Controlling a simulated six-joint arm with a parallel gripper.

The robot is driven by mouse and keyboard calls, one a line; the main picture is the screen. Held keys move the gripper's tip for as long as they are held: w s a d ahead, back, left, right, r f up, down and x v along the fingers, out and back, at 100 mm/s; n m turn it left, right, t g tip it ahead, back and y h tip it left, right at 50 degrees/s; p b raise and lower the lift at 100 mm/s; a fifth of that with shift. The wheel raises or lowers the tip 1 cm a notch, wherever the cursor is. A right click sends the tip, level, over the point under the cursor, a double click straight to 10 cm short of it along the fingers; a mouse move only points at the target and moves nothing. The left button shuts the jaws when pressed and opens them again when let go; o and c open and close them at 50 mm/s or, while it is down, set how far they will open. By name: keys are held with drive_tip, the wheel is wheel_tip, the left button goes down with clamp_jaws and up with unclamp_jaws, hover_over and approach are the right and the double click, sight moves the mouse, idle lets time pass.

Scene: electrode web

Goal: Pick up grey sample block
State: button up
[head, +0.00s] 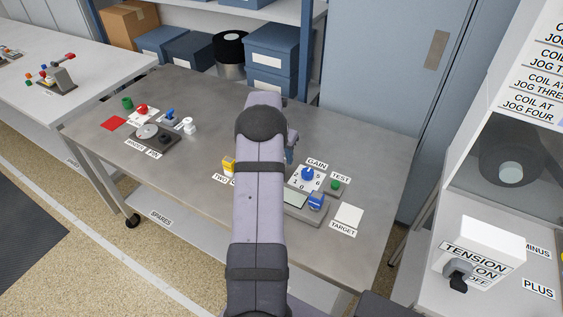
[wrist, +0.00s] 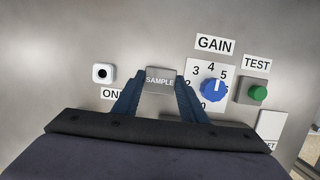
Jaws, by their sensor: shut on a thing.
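The grey sample block (wrist: 160,76), labelled SAMPLE, sits between the two blue fingers of my gripper (wrist: 158,90) in the wrist view. My gripper is shut on it, with a finger on each side. I cannot tell whether the block still touches the table or is raised. In the head view my gripper (head: 290,146) shows only in part behind my arm, and the block is hidden there.
On the grey table (head: 385,150), the GAIN dial (head: 307,174) and green TEST button (head: 335,184) stand close to the right of my gripper. A white TARGET square (head: 348,214) lies near the front right. A yellow object (head: 228,165) is left of my arm.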

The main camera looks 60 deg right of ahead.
wheel_tip(320, 180, up, 7)
drive_tip(key=shift+f+b, duration=0.1)
drive_tip(key=shift+b, duration=0.5)
drive_tip(key=shift+s+d, duration=0.2)
drive_tip(key=shift+s, duration=0.2)
drive_tip(key=s+d+r+m, duration=0.2)
drive_tip(key=s+d+r, duration=0.2)
drive_tip(key=s, duration=0.4)
drive_tip(key=m+g+y, duration=0.3)
drive_tip(key=m, duration=1.3)
hover_over(351, 215)
drive_tip(key=w, duration=0.1)
wheel_tip(351, 215, down, 3)
drive_tip(key=shift+f, duration=0.1)
drive_tip(key=shift+w+f+p, duration=0.1)
drive_tip(key=shift+f+p, duration=1.1)
drive_tip(key=shift+f, duration=3.75)
